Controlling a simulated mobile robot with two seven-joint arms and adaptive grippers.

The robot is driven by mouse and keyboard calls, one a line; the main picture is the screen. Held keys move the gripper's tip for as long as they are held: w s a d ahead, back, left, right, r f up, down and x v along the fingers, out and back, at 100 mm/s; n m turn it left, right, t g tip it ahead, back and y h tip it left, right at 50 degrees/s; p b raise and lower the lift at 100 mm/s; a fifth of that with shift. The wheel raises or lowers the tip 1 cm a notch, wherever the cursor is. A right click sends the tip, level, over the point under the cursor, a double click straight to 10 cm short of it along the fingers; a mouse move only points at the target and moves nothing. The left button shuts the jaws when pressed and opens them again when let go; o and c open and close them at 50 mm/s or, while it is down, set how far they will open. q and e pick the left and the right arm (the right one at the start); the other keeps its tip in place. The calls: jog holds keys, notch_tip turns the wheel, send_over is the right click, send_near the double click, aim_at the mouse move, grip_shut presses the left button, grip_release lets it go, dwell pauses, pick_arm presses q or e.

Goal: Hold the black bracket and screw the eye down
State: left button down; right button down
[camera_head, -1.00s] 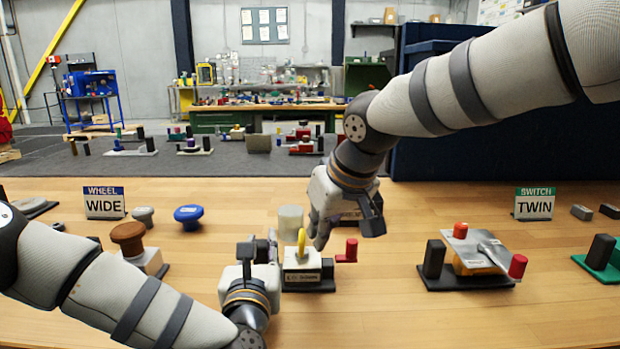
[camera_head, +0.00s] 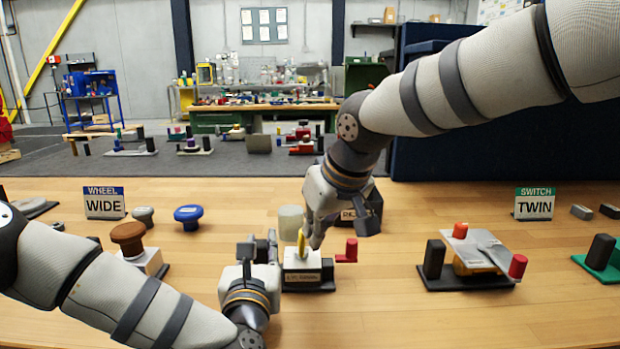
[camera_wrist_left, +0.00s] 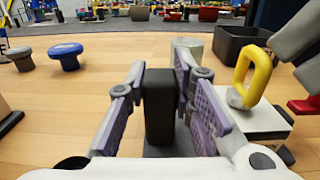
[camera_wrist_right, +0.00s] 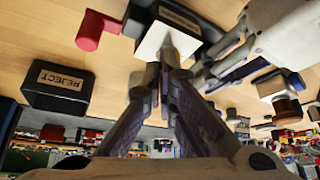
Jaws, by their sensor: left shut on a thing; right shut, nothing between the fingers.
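My left gripper (camera_head: 262,248) is shut on the upright black bracket (camera_wrist_left: 160,105) at the left of a small white block (camera_head: 302,262). The yellow eye (camera_head: 301,243) stands upright on this block. In the left wrist view the eye (camera_wrist_left: 253,75) shows as an open loop. My right gripper (camera_head: 315,242) is shut and empty, its fingertips just right of the eye. In the right wrist view its shut fingertips (camera_wrist_right: 168,55) overlap the white block (camera_wrist_right: 158,42), and the eye is hidden there. I cannot tell whether the fingertips touch the eye.
A pale cylinder (camera_head: 290,221) stands behind the eye. A blue knob (camera_head: 188,216) and a brown knob (camera_head: 128,236) are left.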

pick_arm(q)
jog(key=shift+f, duration=0.15)
pick_arm(e)
jog(key=shift+s+a+f, duration=0.1)
jog(key=shift+s+a, duration=0.05)
jog(key=shift+s, duration=0.05)
jog(key=shift+s+a, duration=0.2)
jog(key=shift+a, duration=0.15)
pick_arm(q)
jog(key=shift+d, duration=0.1)
pick_arm(e)
jog(key=shift+a, duration=0.35)
jog(key=shift+s, duration=0.15)
notch_tip(320, 180, up, 6)
jog(key=shift+s+d, duration=0.15)
jog(key=shift+s, duration=0.1)
